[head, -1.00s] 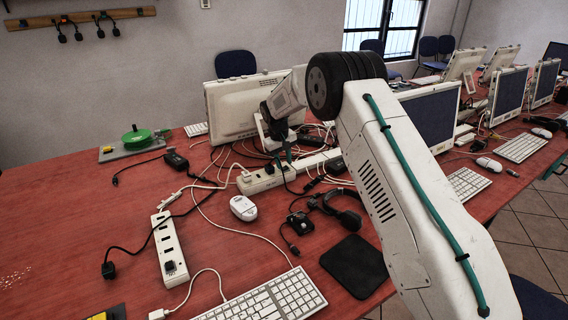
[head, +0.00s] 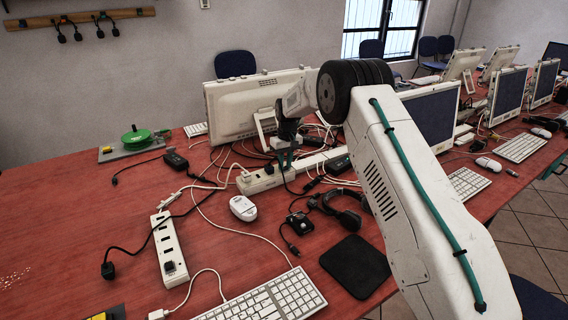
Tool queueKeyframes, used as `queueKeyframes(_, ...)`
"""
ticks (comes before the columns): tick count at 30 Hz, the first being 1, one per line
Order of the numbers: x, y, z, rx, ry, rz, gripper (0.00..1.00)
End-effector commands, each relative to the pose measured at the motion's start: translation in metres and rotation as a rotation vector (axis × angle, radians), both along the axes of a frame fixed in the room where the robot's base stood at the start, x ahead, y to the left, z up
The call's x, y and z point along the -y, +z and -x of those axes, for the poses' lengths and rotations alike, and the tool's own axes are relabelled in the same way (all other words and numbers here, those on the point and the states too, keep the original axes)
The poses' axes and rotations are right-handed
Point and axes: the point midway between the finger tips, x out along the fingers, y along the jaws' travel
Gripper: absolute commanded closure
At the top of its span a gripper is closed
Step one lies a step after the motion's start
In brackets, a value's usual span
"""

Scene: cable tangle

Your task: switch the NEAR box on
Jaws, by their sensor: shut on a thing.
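The near box is a long white power strip (head: 167,243) on the red table at left front, with dark sockets and a dark block at its near end. A second white strip, the far box (head: 257,183), lies farther back, with cables and plugs around it. My gripper (head: 285,160) points down just above the right end of the far box. It is shut on a small dark thing, which looks like a plug with a black cord; the jaws largely hide it. I cannot make out the near box's switch state.
Tangled cables (head: 222,166) lie around the far box and under the monitor (head: 250,106). A white mouse (head: 243,208), a headset (head: 345,212), a black pad (head: 356,266) and a keyboard (head: 270,299) lie in front. A black plug (head: 108,270) lies left of the near box. The left table is mostly clear.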

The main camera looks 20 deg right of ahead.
Motion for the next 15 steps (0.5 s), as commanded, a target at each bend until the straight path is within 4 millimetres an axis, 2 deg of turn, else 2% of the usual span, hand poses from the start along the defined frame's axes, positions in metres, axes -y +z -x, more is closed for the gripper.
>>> queueKeyframes(5,0.0041,-0.0010,-0.0006,-0.027,-0.001,-0.096,1.00)
queueKeyframes(14,0.0041,-0.0008,-0.0006,-0.028,0.000,-0.107,1.00)
queueKeyframes(15,0.0041,-0.0008,-0.0006,-0.028,0.000,-0.107,0.73)
